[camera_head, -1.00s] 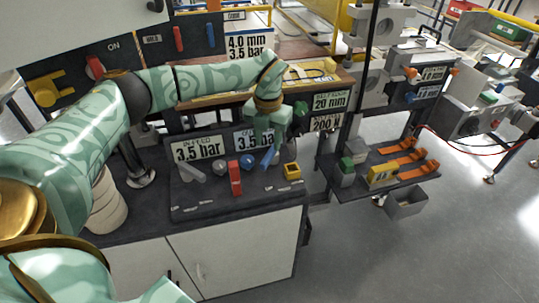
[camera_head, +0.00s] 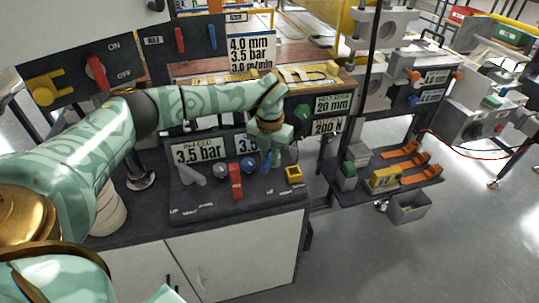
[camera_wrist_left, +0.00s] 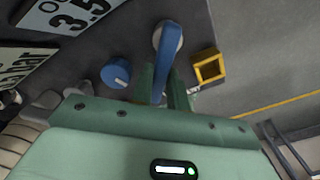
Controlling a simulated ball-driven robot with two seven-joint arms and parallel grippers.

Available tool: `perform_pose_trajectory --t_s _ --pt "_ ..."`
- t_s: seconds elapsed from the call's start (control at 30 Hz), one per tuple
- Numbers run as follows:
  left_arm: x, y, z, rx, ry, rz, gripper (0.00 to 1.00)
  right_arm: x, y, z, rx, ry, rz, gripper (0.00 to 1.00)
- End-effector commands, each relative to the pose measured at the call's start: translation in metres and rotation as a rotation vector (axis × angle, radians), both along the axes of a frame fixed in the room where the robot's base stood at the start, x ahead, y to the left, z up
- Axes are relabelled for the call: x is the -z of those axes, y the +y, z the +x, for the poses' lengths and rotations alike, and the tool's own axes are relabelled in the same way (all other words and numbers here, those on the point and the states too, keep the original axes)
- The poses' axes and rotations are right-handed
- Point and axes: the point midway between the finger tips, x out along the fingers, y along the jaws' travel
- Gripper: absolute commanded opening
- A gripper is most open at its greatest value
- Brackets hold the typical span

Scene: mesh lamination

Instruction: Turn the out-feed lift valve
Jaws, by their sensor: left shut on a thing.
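The blue lever of the out-feed lift valve (camera_head: 267,167) stands on the dark sloping panel below the right-hand 3.5 bar display. In the left wrist view the blue lever (camera_wrist_left: 169,45) runs from its round pale pivot down between the two green fingers. My left gripper (camera_head: 272,154) reaches it from above, and in the left wrist view the gripper (camera_wrist_left: 165,88) is shut on the lever's free end. The arm and hand partly hide the display and the lever. My right gripper is not in view.
A blue knob (camera_head: 248,164) and a red lever (camera_head: 236,182) sit left of the blue lever. A yellow square piece (camera_head: 294,174) is close on its right. A grey lever (camera_head: 193,174) is farther left.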

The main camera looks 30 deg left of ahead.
Motion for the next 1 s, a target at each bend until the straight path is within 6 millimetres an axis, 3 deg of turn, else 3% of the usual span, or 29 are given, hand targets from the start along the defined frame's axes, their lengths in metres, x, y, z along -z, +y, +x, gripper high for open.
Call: perform_pose_trajectory --t_s 0.37,1.0 --pt "-0.004 -0.005 0.001 -0.136 -0.001 -0.001 0.00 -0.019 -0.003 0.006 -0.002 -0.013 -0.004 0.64" --pt "-0.004 -0.023 0.014 -0.724 -0.003 0.000 0.00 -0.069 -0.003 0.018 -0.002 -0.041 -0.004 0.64"
